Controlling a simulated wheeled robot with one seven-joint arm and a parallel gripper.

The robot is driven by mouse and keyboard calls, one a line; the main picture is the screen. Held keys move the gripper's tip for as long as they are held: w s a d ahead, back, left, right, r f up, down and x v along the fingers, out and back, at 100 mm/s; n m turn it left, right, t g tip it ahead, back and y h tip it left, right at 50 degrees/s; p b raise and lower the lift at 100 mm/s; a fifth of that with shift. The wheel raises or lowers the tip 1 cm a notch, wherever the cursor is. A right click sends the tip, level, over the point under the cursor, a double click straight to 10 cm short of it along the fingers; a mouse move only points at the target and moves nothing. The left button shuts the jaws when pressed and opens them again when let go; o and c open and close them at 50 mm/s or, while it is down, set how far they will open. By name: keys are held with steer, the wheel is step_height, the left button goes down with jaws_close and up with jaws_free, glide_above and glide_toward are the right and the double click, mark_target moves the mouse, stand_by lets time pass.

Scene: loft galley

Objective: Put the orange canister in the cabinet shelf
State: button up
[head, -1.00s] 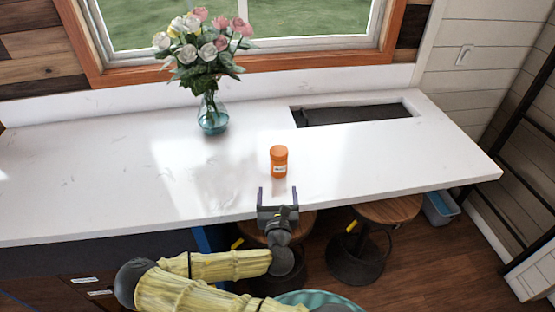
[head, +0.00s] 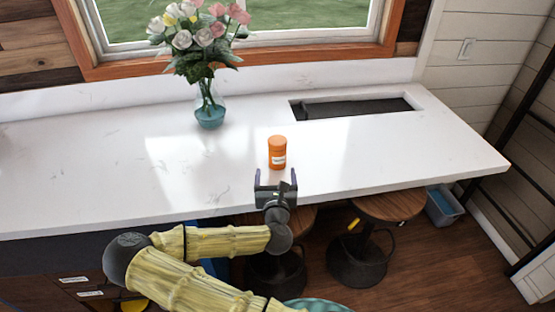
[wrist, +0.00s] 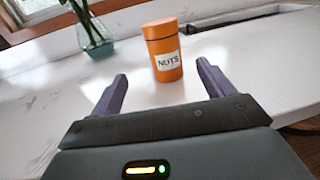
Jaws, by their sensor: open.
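The orange canister (head: 277,150) stands upright on the white counter (head: 120,185), near its front edge. In the wrist view the canister (wrist: 162,45) shows a white label reading "NUTS". My gripper (head: 276,178) is open and empty, just in front of the canister at the counter's front edge. In the wrist view its two purple fingers (wrist: 160,88) point toward the canister, which stands beyond the fingertips and between their lines, apart from both. No cabinet shelf can be made out in these views.
A glass vase of flowers (head: 210,112) stands on the counter to the left, toward the back. A dark rectangular recess (head: 350,107) lies at the back right. Wooden stools (head: 390,207) stand under the front edge. The counter around the canister is clear.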

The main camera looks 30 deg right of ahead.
mark_target(276, 157)
steer(key=shift+w+d+f+b, duration=0.2)
steer(key=shift+b, duration=0.55)
steer(key=shift+w+d+r, duration=0.15)
steer(key=shift+w, duration=0.05)
steer(key=x, duration=0.7)
steer(key=shift+r, duration=0.1)
steer(key=shift+d, duration=0.1)
steer(key=x, duration=0.5)
steer(key=shift+d, duration=0.15)
steer(key=shift+c, duration=0.4)
